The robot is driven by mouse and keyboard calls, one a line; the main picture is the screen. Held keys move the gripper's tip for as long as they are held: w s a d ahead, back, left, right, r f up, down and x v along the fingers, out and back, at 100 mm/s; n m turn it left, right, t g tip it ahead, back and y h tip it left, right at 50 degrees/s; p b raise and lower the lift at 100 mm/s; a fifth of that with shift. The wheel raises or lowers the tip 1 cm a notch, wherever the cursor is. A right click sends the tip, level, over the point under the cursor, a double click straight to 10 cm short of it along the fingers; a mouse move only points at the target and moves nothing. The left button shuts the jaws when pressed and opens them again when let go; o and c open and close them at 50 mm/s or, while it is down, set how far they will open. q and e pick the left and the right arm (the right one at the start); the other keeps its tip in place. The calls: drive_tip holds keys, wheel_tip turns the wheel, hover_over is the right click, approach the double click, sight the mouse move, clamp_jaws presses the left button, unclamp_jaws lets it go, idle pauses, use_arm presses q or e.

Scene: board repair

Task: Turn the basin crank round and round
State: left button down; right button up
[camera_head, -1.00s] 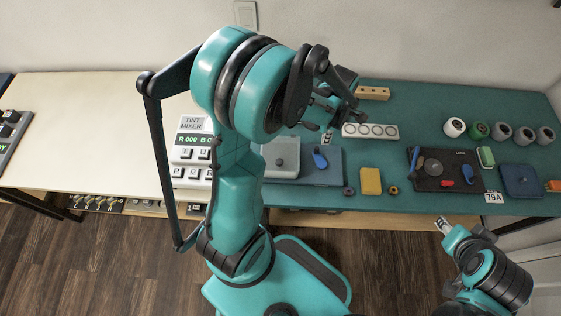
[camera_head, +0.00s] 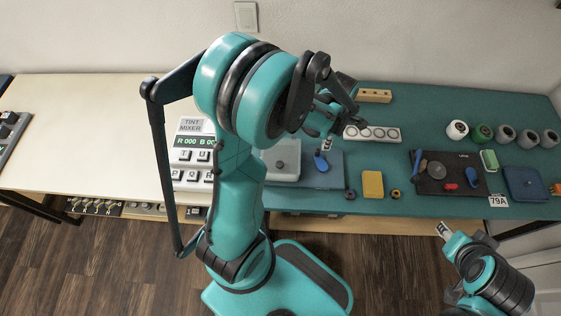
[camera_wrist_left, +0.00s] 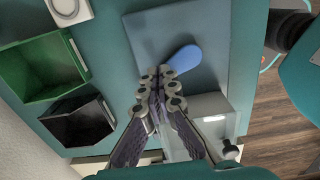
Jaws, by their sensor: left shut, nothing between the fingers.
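A light grey basin (camera_head: 284,152) sits on a blue-grey plate (camera_head: 333,180) in the head view. A blue paddle-shaped piece (camera_head: 321,161) lies beside it on the plate; I cannot tell whether it is the crank. The blue piece also shows in the left wrist view (camera_wrist_left: 186,58), with a grey box-like body (camera_wrist_left: 215,104) and a black knob (camera_wrist_left: 230,151). My left gripper (camera_head: 328,143) is shut and empty. Its fingertips (camera_wrist_left: 160,74) are close to the blue piece's end; contact is unclear. My right gripper (camera_head: 441,229) is off the table's front edge, its jaws too small to judge.
A yellow block (camera_head: 373,184) and small dark rings lie right of the plate. A white strip with round holes (camera_head: 371,134) is behind. A dark tray (camera_head: 432,184) and several rolls stand farther right. Green (camera_wrist_left: 42,67) and black (camera_wrist_left: 77,122) bins show in the wrist view.

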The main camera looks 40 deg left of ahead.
use_arm(q)
drive_tip(key=shift+f, duration=0.2)
idle(0.5)
drive_tip(key=shift+f+b, duration=2.05)
drive_tip(key=shift+f, duration=0.05)
drive_tip(key=shift+s, duration=0.15)
drive_tip(key=shift+s, duration=0.1)
